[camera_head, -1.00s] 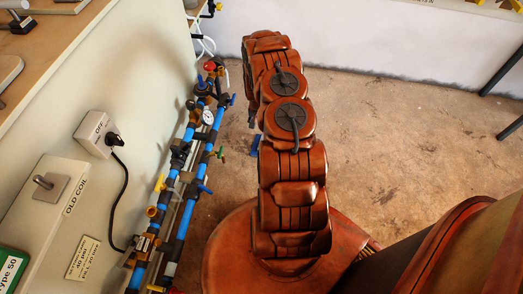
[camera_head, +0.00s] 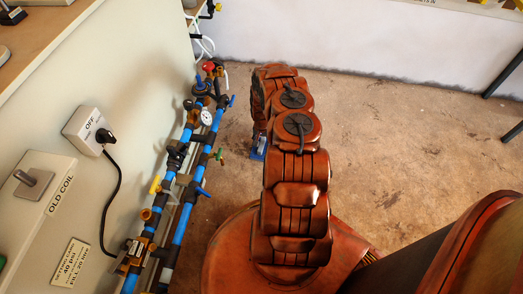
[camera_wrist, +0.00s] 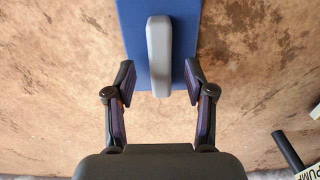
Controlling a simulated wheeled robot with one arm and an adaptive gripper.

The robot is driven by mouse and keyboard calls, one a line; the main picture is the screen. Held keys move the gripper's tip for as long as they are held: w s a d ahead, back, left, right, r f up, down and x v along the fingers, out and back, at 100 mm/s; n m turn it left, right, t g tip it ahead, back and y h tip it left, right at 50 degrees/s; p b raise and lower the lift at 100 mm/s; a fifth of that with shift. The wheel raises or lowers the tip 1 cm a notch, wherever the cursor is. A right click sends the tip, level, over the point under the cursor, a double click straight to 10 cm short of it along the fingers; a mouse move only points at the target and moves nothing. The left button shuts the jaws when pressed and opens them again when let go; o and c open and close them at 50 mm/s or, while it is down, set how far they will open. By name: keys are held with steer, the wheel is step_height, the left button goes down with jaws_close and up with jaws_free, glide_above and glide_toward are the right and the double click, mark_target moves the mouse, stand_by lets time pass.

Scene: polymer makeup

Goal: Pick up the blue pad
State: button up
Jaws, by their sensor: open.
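The blue pad (camera_wrist: 186,50) lies on the brown floor at the top of the wrist view, cut off by the frame's upper edge. A grey rounded bar (camera_wrist: 159,50) runs along its middle. A small part of the blue pad also shows in the head view (camera_head: 257,155), beside the end of my arm. My gripper (camera_wrist: 160,82) is open and empty, with its fingertips on either side of the bar's near end. In the picture the fingertips overlap the pad's near edge; I cannot tell how high above it they are. In the head view my arm hides most of the gripper.
Blue pipes with valves and a gauge (camera_head: 206,117) run along the panel left of my arm. An off switch box (camera_head: 88,130) with a black cable is on the panel. A dark rod and a label (camera_wrist: 307,172) show at the wrist view's lower right.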

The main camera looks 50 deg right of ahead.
step_height(320, 180, down, 3)
steer(key=shift+r, duration=0.15)
steer(key=shift+r, duration=0.1)
jaws_close()
